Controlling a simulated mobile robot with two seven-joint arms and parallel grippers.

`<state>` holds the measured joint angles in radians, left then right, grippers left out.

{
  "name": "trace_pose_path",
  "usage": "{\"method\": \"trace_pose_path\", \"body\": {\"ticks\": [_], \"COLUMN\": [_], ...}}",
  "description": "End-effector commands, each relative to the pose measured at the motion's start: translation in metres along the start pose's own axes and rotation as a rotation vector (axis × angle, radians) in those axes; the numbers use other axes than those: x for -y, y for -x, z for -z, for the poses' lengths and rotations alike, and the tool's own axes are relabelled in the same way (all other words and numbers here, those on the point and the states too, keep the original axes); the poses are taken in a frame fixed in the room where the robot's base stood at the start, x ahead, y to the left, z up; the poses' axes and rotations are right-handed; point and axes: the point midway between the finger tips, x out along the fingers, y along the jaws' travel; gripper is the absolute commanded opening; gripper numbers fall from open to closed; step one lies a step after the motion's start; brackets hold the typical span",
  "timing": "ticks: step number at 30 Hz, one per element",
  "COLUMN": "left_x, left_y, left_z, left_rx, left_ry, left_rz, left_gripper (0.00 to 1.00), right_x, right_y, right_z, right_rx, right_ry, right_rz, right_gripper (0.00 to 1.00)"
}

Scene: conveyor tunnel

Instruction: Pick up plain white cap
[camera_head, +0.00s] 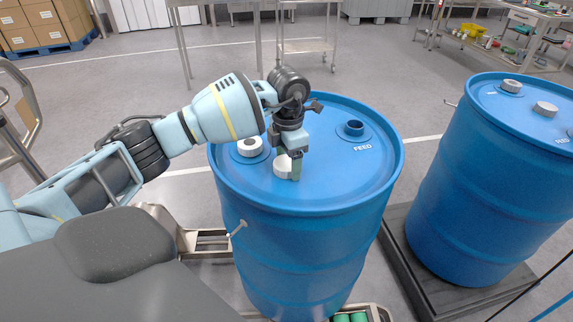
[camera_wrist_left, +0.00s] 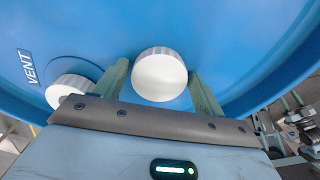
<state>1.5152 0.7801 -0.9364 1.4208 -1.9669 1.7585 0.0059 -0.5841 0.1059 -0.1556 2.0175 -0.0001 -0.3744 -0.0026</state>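The plain white cap (camera_head: 281,167) is on top of the near blue drum (camera_head: 315,240), toward its front edge. My left gripper (camera_head: 295,168) points down at it and hides part of it in the head view. In the left wrist view the cap (camera_wrist_left: 159,76) lies between the two green fingers (camera_wrist_left: 160,80). The fingers are apart, with a narrow gap to the cap on each side. Another white cap (camera_head: 250,147) sits to the left, beside the word VENT in the wrist view (camera_wrist_left: 70,92). My right gripper is not in view.
An uncapped blue opening (camera_head: 354,128) marked FEED is at the right of the drum top. A second blue drum (camera_head: 490,190) with white caps stands on a dark platform (camera_head: 450,285) to the right. A wheeled cart (camera_head: 307,45) stands behind.

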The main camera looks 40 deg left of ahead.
Motion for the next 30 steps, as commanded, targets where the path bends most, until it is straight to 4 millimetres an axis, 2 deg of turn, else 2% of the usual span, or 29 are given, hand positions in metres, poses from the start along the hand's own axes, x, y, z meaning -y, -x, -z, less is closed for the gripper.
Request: {"method": "trace_pose_path", "body": {"ticks": [1,7,20,28,30], "left_x": [0.000,0.000,0.000,0.000,0.012], "left_y": [0.000,0.000,0.005,0.036,0.036], "left_z": [0.000,0.000,0.000,-0.001,-0.009], "left_rx": [0.000,0.000,0.000,0.003,-0.001], "left_ry": [0.000,0.000,0.000,-0.001,-0.006], "left_rz": [0.000,0.000,0.000,-0.001,0.003], "left_gripper": [0.63,0.37,0.37,0.37,0.37], "right_x": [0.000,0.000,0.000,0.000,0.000], "right_y": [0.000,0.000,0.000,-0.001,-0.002], "right_z": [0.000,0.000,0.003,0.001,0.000], "right_rx": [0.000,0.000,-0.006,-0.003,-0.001], "right_ry": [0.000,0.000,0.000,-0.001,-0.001], "right_rz": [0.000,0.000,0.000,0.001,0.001], "right_gripper": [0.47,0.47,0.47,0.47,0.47]}}
